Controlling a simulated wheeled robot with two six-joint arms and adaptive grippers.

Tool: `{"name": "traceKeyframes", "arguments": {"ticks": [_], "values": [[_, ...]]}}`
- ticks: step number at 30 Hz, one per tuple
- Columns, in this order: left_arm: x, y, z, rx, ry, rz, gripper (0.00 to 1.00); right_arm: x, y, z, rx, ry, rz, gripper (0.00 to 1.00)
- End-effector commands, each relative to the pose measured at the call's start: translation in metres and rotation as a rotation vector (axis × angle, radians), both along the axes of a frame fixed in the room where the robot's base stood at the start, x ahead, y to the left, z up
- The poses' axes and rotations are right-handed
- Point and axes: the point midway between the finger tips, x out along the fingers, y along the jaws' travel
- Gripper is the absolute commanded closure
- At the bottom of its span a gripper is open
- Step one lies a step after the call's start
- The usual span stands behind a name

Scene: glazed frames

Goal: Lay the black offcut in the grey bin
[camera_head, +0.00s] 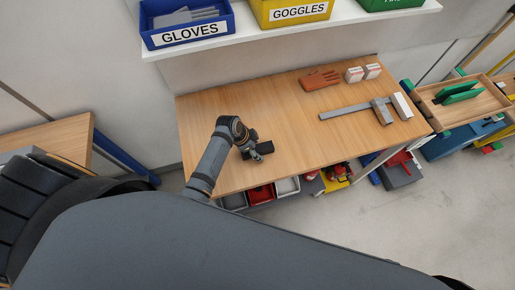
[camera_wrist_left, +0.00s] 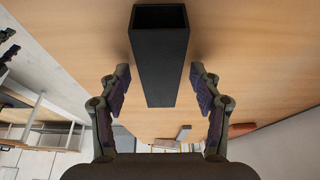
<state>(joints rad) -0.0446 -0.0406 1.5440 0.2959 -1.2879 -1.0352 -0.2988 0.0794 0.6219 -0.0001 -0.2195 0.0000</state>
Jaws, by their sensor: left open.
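The black offcut (camera_head: 264,148) lies on the wooden workbench near its front left edge. In the left wrist view it is a dark square-section tube (camera_wrist_left: 160,62) with an open end at the top. My left gripper (camera_head: 251,152) is at the offcut in the head view. In the left wrist view its two fingers (camera_wrist_left: 161,84) are open, one on each side of the offcut, with gaps between. Under the bench front are a light grey bin (camera_head: 287,187) and a darker grey one (camera_head: 235,201); their insides are partly hidden. My right gripper is not in view.
A red bin (camera_head: 261,195) sits between the grey ones. A shelf (camera_head: 300,37) with labelled bins hangs above. The bench middle is clear.

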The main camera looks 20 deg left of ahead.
Motion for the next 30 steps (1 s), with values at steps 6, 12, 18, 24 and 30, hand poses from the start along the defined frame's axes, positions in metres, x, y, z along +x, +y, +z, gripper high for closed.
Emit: {"name": "traceKeyframes", "arguments": {"ticks": [6,12,18,24,30], "values": [[0.0005,-0.0004,-0.0016,0.001,-0.001,-0.001,0.36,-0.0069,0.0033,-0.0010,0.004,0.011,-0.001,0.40],[0.0004,-0.0002,-0.0015,0.001,-0.001,0.000,0.62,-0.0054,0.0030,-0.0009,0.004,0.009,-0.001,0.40],[0.0004,-0.0002,-0.0014,0.001,-0.001,0.000,0.89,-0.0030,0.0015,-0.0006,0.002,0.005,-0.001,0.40],[0.0006,-0.0001,-0.0010,0.001,-0.001,0.000,0.98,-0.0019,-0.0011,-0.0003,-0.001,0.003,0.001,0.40],[0.0041,0.0002,0.0023,0.001,-0.003,0.002,0.98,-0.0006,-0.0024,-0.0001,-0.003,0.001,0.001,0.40]]}}
